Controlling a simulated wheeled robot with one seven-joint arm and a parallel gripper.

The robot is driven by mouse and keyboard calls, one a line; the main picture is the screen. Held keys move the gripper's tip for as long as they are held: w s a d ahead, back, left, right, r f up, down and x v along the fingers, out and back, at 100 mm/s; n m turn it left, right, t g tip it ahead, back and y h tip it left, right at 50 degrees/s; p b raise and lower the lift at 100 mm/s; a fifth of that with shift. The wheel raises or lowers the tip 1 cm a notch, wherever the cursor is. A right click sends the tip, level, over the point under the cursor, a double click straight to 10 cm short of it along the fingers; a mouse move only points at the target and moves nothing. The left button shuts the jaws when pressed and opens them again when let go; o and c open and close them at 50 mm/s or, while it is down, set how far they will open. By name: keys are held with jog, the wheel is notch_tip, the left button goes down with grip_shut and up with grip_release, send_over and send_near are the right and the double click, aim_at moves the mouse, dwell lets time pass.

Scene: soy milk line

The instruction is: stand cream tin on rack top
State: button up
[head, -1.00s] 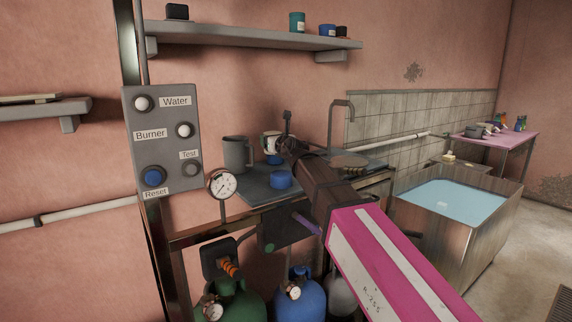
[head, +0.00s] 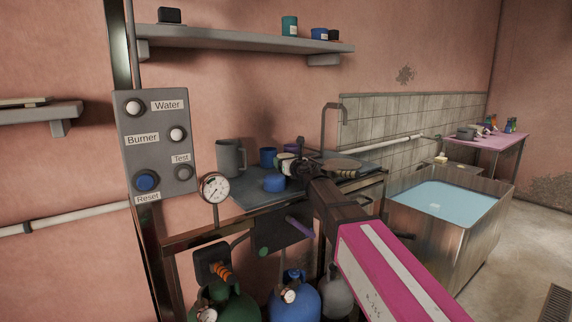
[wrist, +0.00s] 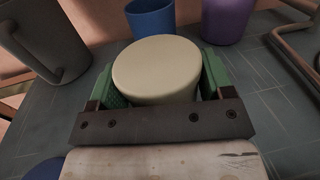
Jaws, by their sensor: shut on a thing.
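The cream tin (wrist: 158,70) fills the space between the green finger pads of my gripper (wrist: 160,85) in the wrist view. My gripper is shut on it, and its pale round top faces the camera. In the head view the tin (head: 284,161) shows partly behind my gripper (head: 298,168), low over the dark rack top (head: 246,202). I cannot tell whether its base touches the surface. The rack top also shows in the wrist view (wrist: 40,125).
A grey mug (head: 230,157), a blue cup (head: 267,157) and a low blue tin (head: 274,183) stand on the rack top. A purple cup (wrist: 228,18) is behind the cream tin. A gauge (head: 214,188) rises at the front left. A water tank (head: 445,200) stands right.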

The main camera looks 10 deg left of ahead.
jog(key=shift+f, duration=0.3)
jog(key=o, duration=0.8)
jog(key=shift+f, duration=0.1)
jog(key=shift+o, duration=0.2)
jog(key=v, duration=1.2)
